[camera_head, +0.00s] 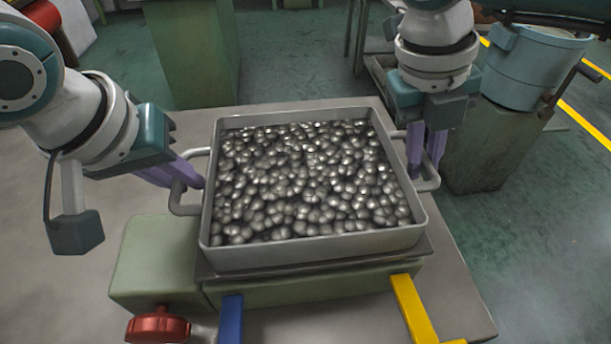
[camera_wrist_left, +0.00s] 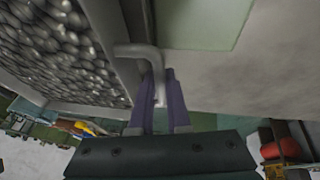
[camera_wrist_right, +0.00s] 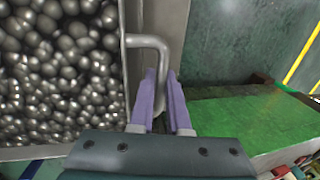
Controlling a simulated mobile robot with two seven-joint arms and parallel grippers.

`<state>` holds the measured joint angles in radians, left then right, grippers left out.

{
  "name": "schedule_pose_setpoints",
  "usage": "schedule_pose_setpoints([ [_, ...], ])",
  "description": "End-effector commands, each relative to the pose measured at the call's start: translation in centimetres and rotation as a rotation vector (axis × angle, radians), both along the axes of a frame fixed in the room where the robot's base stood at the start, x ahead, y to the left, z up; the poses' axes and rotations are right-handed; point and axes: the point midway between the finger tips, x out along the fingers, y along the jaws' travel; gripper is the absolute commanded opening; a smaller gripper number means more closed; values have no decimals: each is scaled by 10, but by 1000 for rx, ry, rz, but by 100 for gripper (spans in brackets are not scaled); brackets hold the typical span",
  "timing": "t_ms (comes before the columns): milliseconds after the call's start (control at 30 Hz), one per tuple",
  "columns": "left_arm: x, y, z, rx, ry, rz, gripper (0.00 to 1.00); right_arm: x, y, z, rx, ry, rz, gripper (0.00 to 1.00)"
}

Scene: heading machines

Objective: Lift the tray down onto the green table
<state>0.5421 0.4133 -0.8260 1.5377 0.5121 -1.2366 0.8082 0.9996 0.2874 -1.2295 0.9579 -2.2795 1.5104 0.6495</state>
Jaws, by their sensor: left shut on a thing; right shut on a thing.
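A grey metal tray (camera_head: 320,255) full of shiny round metal pieces is in the middle of the head view. It looks level, over a dark plate on a pale green block (camera_head: 160,260); I cannot tell whether it touches the plate. My left gripper (camera_head: 186,178) is shut on the tray's left handle, its purple fingers either side of the bar (camera_wrist_left: 158,85). My right gripper (camera_head: 426,160) is shut on the right handle, also seen in the right wrist view (camera_wrist_right: 160,75). A bright green surface (camera_wrist_right: 245,120), perhaps the green table, shows in the right wrist view.
A grey worktop (camera_head: 80,300) lies under the block. A red knob (camera_head: 157,325), a blue bar (camera_head: 231,320) and a yellow bar (camera_head: 412,308) are at the front. A pale blue drum (camera_head: 530,65) stands at the right on a green stand (camera_head: 490,150). Open floor lies further right.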

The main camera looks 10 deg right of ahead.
Motion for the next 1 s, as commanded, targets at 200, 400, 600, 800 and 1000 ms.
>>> schedule_pose_setpoints([
  [200,0,0,0,1,2,0,0,1,0,1,0,-1,-1,0],
  [400,0,0,0,1,2,0,0,1,0,1,0,-2,-1,0],
  [600,1,0,2,-1,-2,0,0,1,0,2,0,-3,0,0],
  [800,1,0,10,-1,-2,0,0,1,0,11,0,-4,0,0],
  [1000,1,0,30,-1,-2,0,0,1,0,30,0,-4,0,0],
])
